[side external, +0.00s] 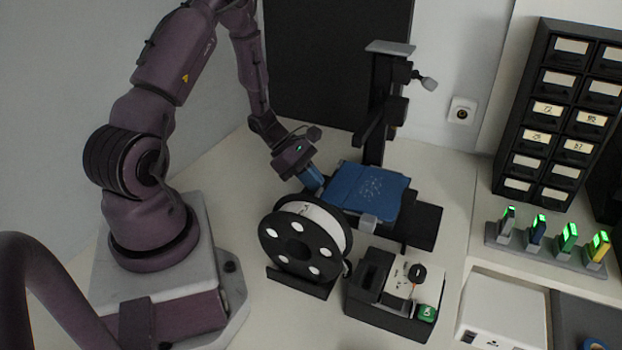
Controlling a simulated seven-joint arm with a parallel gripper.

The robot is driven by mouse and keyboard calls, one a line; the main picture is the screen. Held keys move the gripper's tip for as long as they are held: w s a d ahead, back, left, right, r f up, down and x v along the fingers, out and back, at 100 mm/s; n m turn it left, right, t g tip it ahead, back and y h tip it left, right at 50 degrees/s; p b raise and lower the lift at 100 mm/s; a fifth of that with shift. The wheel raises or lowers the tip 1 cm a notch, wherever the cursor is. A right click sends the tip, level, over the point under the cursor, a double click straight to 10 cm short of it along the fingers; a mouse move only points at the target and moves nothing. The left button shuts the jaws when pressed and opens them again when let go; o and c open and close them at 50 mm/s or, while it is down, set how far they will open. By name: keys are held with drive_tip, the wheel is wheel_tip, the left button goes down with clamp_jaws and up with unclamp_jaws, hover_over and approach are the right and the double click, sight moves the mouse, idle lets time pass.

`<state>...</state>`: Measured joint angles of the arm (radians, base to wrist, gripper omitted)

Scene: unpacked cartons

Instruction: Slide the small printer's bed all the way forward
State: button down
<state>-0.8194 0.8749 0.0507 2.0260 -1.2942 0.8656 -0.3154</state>
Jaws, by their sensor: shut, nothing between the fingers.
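The small printer (385,110) stands in the middle of the table, with a dark upright column and a dark base. Its blue bed (371,190) lies flat in front of the column, with pale marks on top. My gripper (315,183) is shut and empty. It points down at the left edge of the bed, behind the filament spool. I cannot tell whether its blue fingertips touch the bed, and the spool may hide their lower ends.
A filament spool (306,211) on a dark stand is close in front of my gripper. A black tool box (388,318) sits before the printer. A drawer cabinet (553,110), a rack of lit devices (545,258) and a white box (503,312) are at right.

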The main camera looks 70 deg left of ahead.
sight(353, 193)
drive_tip(key=w+d, duration=0.6)
drive_tip(key=shift+w+d, duration=0.2)
drive_tip(key=shift+d, duration=0.05)
drive_tip(key=s+a, duration=0.3)
drive_tip(key=a, duration=0.1)
drive_tip(key=shift+s+r, duration=0.3)
drive_tip(key=v, duration=0.9)
drive_tip(key=s+d+r+m+y, duration=0.3)
drive_tip(key=s+d+r+m, duration=0.1)
drive_tip(key=d+r+m, duration=0.6)
drive_tip(key=s+d+r+m+y, duration=0.3)
drive_tip(key=d+r+m, duration=0.6)
drive_tip(key=m, duration=0.8)
wheel_tip(353, 193, up, 4)
drive_tip(key=s, duration=0.2)
drive_tip(key=shift+s+d+f+g, duration=0.2)
drive_tip(key=shift+s+d+g, duration=0.15)
drive_tip(key=shift+d+g, duration=0.05)
